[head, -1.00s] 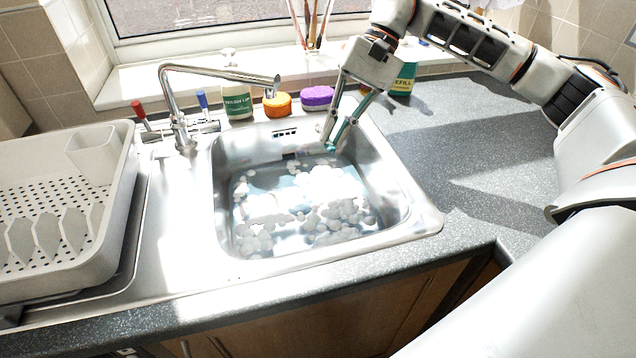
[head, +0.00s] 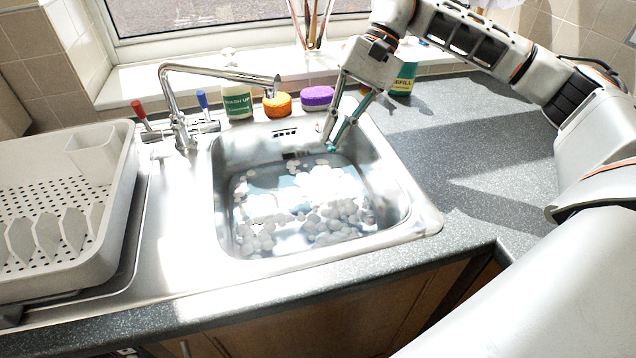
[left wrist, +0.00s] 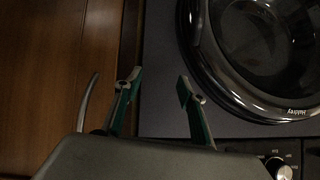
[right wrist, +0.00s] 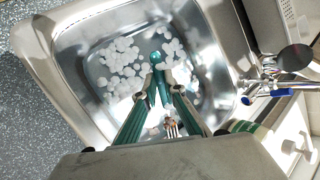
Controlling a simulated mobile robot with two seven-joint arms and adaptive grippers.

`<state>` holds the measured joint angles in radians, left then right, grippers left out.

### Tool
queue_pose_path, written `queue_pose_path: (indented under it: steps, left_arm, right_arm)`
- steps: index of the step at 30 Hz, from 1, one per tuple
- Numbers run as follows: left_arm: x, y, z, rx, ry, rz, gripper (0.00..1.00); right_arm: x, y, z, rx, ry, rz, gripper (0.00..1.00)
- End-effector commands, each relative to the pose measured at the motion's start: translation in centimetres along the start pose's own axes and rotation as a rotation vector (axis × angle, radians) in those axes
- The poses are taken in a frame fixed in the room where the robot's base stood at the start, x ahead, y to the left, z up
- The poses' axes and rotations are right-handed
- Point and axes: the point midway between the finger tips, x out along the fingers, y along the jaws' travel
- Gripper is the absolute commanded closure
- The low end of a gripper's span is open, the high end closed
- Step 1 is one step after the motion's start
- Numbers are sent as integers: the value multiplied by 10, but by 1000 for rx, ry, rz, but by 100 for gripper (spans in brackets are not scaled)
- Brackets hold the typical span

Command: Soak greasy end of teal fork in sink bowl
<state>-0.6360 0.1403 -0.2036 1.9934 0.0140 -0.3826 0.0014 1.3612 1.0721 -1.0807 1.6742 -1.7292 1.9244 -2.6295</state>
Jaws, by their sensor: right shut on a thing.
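The steel sink bowl (head: 392,178) holds water with clumps of white foam (head: 335,215). My right gripper (head: 331,146) is over the back right part of the bowl, pointing down. In the right wrist view it is shut on the teal fork (right wrist: 156,58), whose rounded teal end shows at the fingertips. The fork's metal tines (right wrist: 171,128) show between the fingers with a brownish smear. The middle of the fork is hidden, and I cannot tell whether the tines touch the water. My left gripper (left wrist: 158,84) is open and empty, low before the cabinet and a washing machine.
A tap (head: 220,72) arches over the bowl's back left. A dish rack (head: 125,205) fills the left; the right counter (head: 450,150) is mostly clear.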

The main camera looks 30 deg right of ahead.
Motion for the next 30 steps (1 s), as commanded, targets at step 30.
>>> queue_pose_path:
  steps: [30]
  left_arm:
    - [-14, -9, -40, 6, 38, -10, 60]
  right_arm:
    - [-30, -17, 14, -3, 3, -2, 100]
